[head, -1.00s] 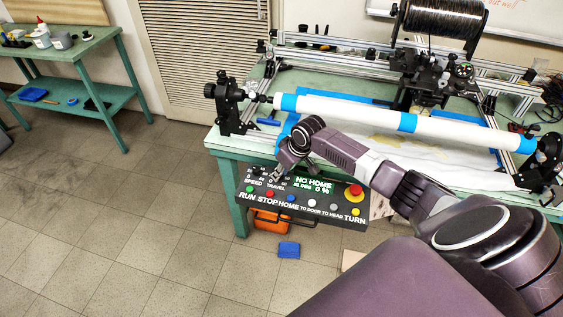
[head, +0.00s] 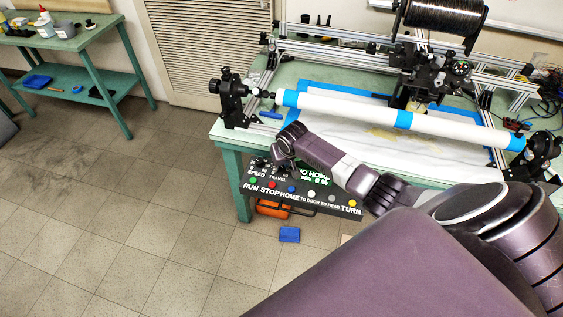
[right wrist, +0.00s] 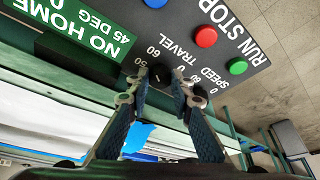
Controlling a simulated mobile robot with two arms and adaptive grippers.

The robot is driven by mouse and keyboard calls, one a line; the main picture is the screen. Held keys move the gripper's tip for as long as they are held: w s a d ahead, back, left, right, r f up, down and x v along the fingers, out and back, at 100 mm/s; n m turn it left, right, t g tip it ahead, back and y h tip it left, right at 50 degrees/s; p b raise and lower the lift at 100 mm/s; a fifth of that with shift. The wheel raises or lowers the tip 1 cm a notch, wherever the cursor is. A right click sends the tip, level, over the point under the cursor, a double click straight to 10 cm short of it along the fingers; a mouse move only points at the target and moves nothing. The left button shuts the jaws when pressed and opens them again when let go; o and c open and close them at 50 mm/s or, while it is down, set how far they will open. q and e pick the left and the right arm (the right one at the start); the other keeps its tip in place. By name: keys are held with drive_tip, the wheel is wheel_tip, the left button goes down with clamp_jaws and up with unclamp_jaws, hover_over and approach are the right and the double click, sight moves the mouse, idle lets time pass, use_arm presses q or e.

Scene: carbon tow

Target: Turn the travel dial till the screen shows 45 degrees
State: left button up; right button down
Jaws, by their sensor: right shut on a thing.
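The control panel (head: 300,192) hangs at the front of the green table. In the right wrist view the TRAVEL dial (right wrist: 161,76) is a dark knob, and my right gripper (right wrist: 160,80) is shut on it, one finger on each side. The green screen (right wrist: 88,36) reads NO HOME and 45 DEG, with a 0 partly cut off at the edge. In the head view my right arm covers part of the screen (head: 318,174), and my right gripper (head: 280,163) is over the panel's upper left. My left gripper is not in view.
The SPEED dial (right wrist: 199,100) is close beside the right gripper. Red (right wrist: 205,36) and green (right wrist: 238,66) buttons lie along the panel. A white mandrel (head: 350,112) spans the table above my arm. A blue block (head: 289,234) lies on the floor.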

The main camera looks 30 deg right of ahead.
drive_tip(key=c, duration=1.7)
unclamp_jaws()
drive_tip(key=v, duration=1.2)
